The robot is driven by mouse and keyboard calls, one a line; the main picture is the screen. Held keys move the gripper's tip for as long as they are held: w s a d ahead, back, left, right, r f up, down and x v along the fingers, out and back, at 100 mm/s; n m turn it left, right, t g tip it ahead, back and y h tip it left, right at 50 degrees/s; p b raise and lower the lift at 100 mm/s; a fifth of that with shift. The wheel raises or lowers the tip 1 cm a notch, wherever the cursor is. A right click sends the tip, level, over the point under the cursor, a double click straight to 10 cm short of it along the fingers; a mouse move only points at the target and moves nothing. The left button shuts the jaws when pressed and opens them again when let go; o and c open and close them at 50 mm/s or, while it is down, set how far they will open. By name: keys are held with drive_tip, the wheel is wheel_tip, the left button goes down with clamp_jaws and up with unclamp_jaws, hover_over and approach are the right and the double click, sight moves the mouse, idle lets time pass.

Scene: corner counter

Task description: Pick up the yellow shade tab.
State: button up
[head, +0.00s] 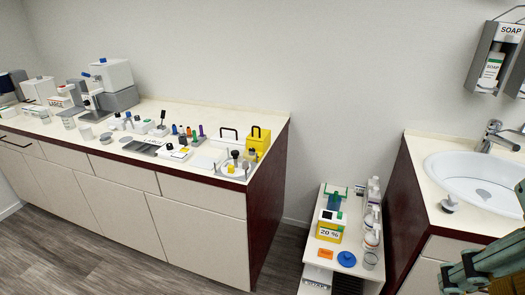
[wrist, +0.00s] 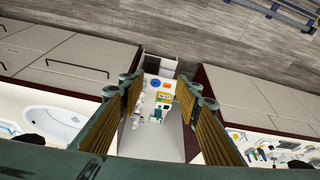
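I cannot make out a yellow shade tab for certain. Small coloured upright pieces (head: 188,132) stand in a row on the left counter in the head view, in blue, green, orange and purple; they are too small to tell whether one is a yellow tab. My gripper (wrist: 160,84) is open in the wrist view, with two gold-padded fingers wide apart and nothing between them at close range. It is high above the floor, far from the left counter. Green parts of my arm or gripper show at the lower right in the head view.
The left counter (head: 130,108) also holds a yellow box (head: 258,140), a round tray (head: 232,173) with dark-topped items, and white devices (head: 110,75). A low white cart (head: 317,253) with bottles stands in the gap before the sink (head: 480,180). Soap dispensers (head: 490,60) hang at upper right.

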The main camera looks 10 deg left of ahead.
drive_tip(key=shift+c, duration=0.4)
drive_tip(key=c, duration=0.5)
drive_tip(key=shift+o, duration=0.2)
